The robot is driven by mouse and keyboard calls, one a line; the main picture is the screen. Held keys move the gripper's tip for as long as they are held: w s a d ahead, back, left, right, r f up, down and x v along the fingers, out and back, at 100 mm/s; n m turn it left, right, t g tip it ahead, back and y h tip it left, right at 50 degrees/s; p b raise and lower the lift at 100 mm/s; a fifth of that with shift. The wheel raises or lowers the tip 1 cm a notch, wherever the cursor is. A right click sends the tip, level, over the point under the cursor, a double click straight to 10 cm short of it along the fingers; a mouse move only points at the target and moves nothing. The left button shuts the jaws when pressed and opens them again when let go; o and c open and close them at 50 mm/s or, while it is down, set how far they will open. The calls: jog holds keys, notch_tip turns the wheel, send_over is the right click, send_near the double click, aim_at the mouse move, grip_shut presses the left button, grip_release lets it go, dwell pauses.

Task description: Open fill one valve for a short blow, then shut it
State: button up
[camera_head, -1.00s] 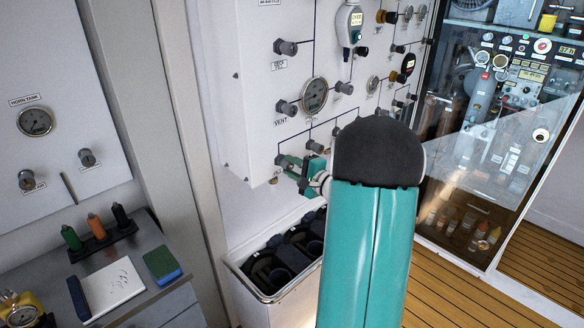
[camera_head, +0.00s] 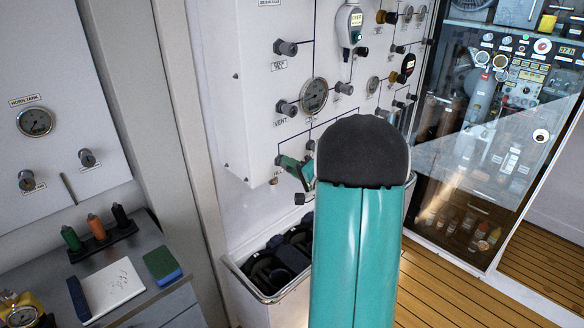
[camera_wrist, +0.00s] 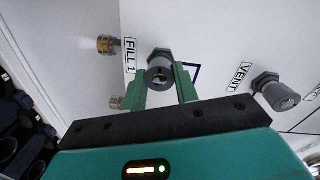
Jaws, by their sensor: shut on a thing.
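The fill one valve is a dark grey knob (camera_wrist: 160,68) on the white panel, beside the label FILL 1 (camera_wrist: 131,55) in the wrist view. My gripper (camera_wrist: 161,85) has its two green fingers on either side of this knob and is shut on it. In the head view my gripper (camera_head: 296,168) is at the lower left of the panel (camera_head: 258,90), partly hidden behind my arm. The vent valve (camera_wrist: 275,92) sits to the right of the knob in the wrist view.
A brass fitting (camera_wrist: 107,45) sticks out left of the FILL 1 label. A round gauge (camera_head: 314,95) is above my gripper. An open bin (camera_head: 232,268) with dark items stands below the panel. A grey bench (camera_head: 150,240) is at lower left.

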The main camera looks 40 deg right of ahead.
jog(key=shift+r, duration=0.1)
jog(key=o, duration=0.9)
jog(key=shift+s, duration=0.15)
jog(key=shift+o, duration=0.3)
jog(key=s, duration=1.3)
jog(key=shift+s+d+r, duration=0.15)
jog(key=shift+s+r, duration=0.1)
jog(key=shift+r, duration=0.05)
dwell(0.9)
